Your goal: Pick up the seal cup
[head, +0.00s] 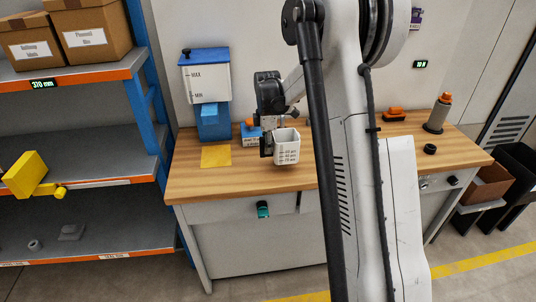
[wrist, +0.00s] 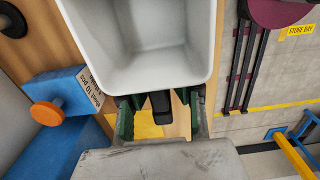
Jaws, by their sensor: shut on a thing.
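The seal cup (head: 288,149) is a white, open-topped square cup with dark level marks on its front. It is upright over the wooden workbench (head: 350,160); I cannot tell whether its base touches the top. My gripper (head: 267,143) is at the cup's left side. In the wrist view the cup (wrist: 140,50) fills the upper middle and looks empty inside. There my gripper (wrist: 160,104) has its green-padded fingers on either side of the cup's black handle (wrist: 161,103), shut on it.
A blue-and-white dispenser (head: 206,85) stands at the bench's back left, with a yellow mat (head: 216,156) before it. A small blue box with an orange knob (head: 250,134) is close behind my gripper. An orange tool (head: 394,115) and a grey bottle (head: 438,115) stand at right.

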